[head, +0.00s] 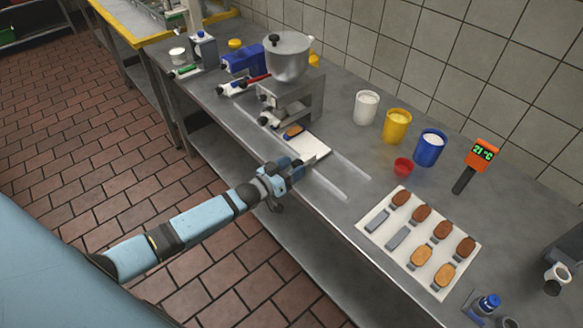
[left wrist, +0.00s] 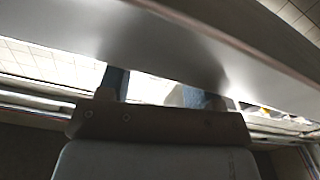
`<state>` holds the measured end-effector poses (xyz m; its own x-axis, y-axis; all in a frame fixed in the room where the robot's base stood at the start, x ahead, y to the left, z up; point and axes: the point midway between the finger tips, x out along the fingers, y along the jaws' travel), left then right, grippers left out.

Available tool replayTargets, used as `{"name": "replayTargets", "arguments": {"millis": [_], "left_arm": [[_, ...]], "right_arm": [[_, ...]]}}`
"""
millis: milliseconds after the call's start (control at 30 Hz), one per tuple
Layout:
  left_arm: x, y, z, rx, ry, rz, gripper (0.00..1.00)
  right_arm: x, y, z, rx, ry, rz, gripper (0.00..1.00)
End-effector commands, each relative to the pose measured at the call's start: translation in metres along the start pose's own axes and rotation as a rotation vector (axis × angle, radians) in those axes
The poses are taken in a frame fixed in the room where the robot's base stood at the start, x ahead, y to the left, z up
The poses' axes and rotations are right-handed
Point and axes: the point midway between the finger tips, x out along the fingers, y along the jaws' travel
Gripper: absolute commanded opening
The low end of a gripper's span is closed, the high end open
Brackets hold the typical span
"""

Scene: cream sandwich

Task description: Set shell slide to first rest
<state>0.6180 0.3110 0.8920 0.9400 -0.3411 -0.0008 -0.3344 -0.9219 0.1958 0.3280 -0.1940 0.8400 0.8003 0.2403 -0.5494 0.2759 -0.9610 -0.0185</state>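A white slide plate (head: 312,147) lies on the steel counter in front of the filling machine (head: 290,95). A brown shell (head: 293,131) sits at its machine end, close to the nozzle. My left gripper (head: 299,168) is at the counter's front edge, by the near end of the plate; whether it touches the plate cannot be told. In the left wrist view its two blue fingers (left wrist: 157,91) stand apart with a bright gap between them. A grey bar (left wrist: 190,45) hides their tips. My right gripper is not in view.
A white tray (head: 374,239) with several brown and tan shells lies to the right. Pale rails (head: 325,184) flank the plate. Bottles stand left of the machine.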

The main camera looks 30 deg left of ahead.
Motion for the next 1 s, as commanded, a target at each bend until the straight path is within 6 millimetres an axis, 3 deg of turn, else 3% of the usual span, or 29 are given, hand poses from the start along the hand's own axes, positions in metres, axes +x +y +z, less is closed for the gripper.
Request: {"name": "replayTargets", "arguments": {"millis": [267, 700, 1000], "left_arm": [[-0.016, 0.0, 0.002, 0.0, -0.002, 0.0, 0.59], [-0.111, 0.0, 0.002, 0.0, -0.003, 0.0, 0.59], [-0.138, 0.0, 0.0, 0.001, 0.0, 0.0, 0.59]], "right_arm": [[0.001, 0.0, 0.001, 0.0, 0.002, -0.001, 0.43], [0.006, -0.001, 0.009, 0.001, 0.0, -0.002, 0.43], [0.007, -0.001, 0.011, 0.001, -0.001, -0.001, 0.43]]}}
